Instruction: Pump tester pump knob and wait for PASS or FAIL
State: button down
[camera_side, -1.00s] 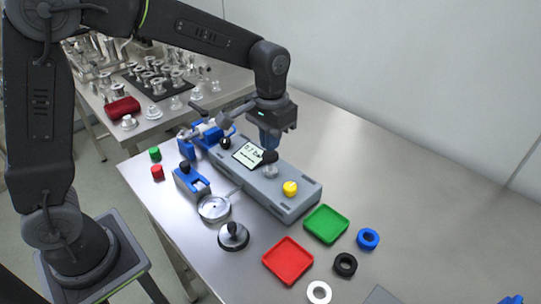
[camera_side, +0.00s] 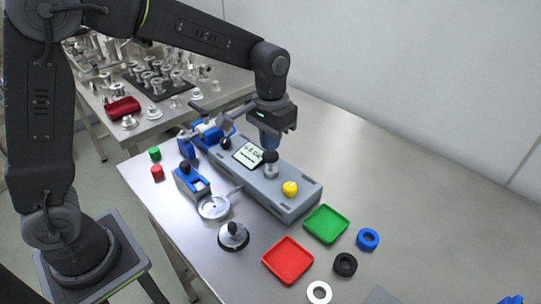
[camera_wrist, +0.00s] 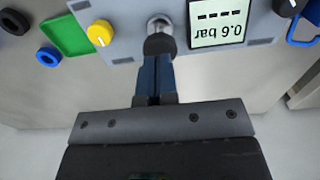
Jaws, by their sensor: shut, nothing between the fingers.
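The grey tester (camera_side: 297,199) lies on the steel table. Its black pump knob (camera_side: 270,156) stands raised on a grey collar, with a short stem showing. In the wrist view the dark round knob (camera_wrist: 160,44) is just beyond my fingertips. The display (camera_side: 248,154) reads 0.6 bar upside down in the wrist view (camera_wrist: 217,22), with a row of dashes and no PASS or FAIL. My gripper (camera_side: 270,146) points down with blue fingers shut and empty, right by the knob. The fingers also show in the wrist view (camera_wrist: 156,62). I cannot tell whether they touch the knob.
A yellow knob (camera_side: 290,188) sits on the tester's near end. A green tray (camera_side: 326,224), a red tray (camera_side: 288,261) and several rings lie in front. A round metal part with a black knob (camera_side: 233,236) stands left of the red tray. The table's right side is clear.

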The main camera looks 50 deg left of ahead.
aim_at(270, 155)
jog(key=shift+f, duration=0.6)
jog(key=shift+f, duration=1.55)
jog(key=shift+r, duration=2.65)
jog(key=shift+f, duration=0.35)
jog(key=shift+f, duration=0.7)
